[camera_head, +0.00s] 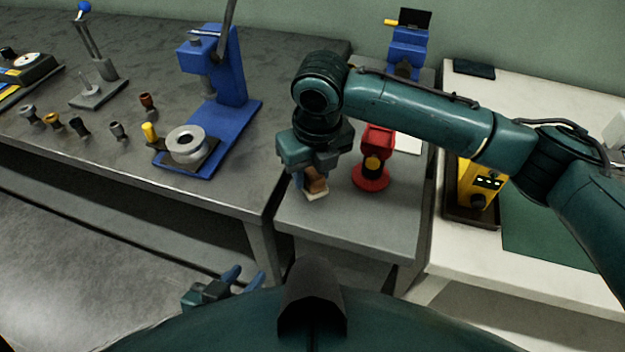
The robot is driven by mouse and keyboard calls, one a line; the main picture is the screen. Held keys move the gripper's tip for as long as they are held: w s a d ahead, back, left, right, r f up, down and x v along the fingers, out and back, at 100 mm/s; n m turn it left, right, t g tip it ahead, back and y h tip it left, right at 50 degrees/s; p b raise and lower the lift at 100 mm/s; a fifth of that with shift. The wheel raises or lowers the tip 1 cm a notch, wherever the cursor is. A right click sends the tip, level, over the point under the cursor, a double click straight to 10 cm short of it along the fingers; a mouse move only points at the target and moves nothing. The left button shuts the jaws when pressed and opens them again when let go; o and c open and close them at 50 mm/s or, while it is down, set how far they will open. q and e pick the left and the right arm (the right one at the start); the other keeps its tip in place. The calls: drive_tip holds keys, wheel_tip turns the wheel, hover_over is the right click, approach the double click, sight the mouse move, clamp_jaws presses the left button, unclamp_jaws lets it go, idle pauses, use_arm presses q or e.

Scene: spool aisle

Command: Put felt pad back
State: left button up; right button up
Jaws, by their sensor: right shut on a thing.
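My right gripper (308,182) reaches down over the small grey table (350,225) in the middle, its jaws shut on a small brown piece with a cream underside (316,194). This piece may be the felt pad; the jaws hide part of it. It is near the table's left side, and I cannot tell whether it touches the top. My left gripper (245,278) is low at the front, its two blue fingers apart with nothing seen between them. Its arm is mostly hidden.
A red device (372,165) stands just right of my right gripper. The left bench holds a blue press (225,90), a metal spool (186,143) and several small fittings. The right bench holds a yellow box (477,185) and a green mat (545,228).

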sight(316, 176)
drive_tip(key=shift+f, duration=1.35)
drive_tip(key=shift+f, duration=0.1)
drive_tip(key=o, duration=1)
drive_tip(key=shift+c, duration=0.2)
drive_tip(key=r, duration=0.4)
drive_tip(key=s+r, duration=0.1)
drive_tip(key=r, duration=0.7)
drive_tip(key=shift+s+d+r+p, duration=0.1)
drive_tip(key=shift+s+d+p, duration=0.05)
drive_tip(key=shift+d+p, duration=0.25)
drive_tip(key=shift+a, duration=0.1)
